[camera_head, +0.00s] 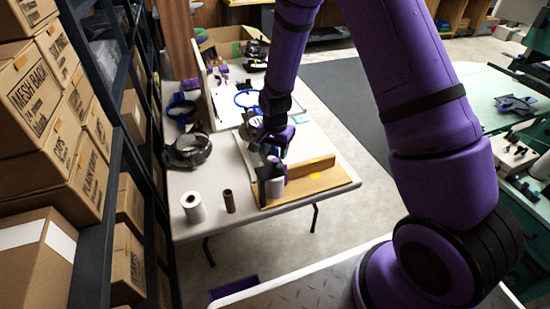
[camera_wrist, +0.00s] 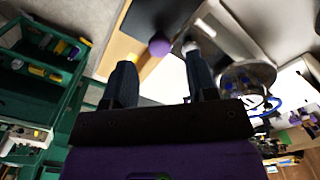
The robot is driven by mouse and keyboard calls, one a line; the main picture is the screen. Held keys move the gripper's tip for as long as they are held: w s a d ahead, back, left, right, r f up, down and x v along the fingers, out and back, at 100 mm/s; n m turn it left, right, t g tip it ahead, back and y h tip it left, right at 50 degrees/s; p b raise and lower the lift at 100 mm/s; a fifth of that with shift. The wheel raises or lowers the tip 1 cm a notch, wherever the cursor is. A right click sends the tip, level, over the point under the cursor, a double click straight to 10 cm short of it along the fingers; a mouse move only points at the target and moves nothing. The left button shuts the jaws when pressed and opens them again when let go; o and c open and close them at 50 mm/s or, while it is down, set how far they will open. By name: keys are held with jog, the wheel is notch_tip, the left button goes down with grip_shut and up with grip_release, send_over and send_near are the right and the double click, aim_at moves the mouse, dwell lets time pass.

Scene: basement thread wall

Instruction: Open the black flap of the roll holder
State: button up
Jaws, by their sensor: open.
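The roll holder, a wooden board with a low upright block (camera_head: 310,178), lies at the front of the white table. Its black flap (camera_head: 263,173) stands beside a white roll (camera_head: 276,188). My gripper (camera_head: 272,153) is just above and behind the flap, partly hidden by my own arm. In the wrist view my gripper (camera_wrist: 160,76) has its two dark fingers spread with nothing between them. A round purple knob (camera_wrist: 159,45) shows beyond the fingertips, beside a dark panel (camera_wrist: 155,15) that looks like the flap. I cannot tell any contact.
A loose white roll (camera_head: 193,208) and a brown tube (camera_head: 229,201) stand at the table's front left. A dark round device (camera_head: 188,150) and a blue ring (camera_head: 181,106) lie behind them. Shelves with cardboard boxes (camera_head: 75,170) line the left. Floor right of the table is clear.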

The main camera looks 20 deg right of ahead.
aim_at(275, 160)
jog(key=shift+f, duration=1.8)
grip_shut()
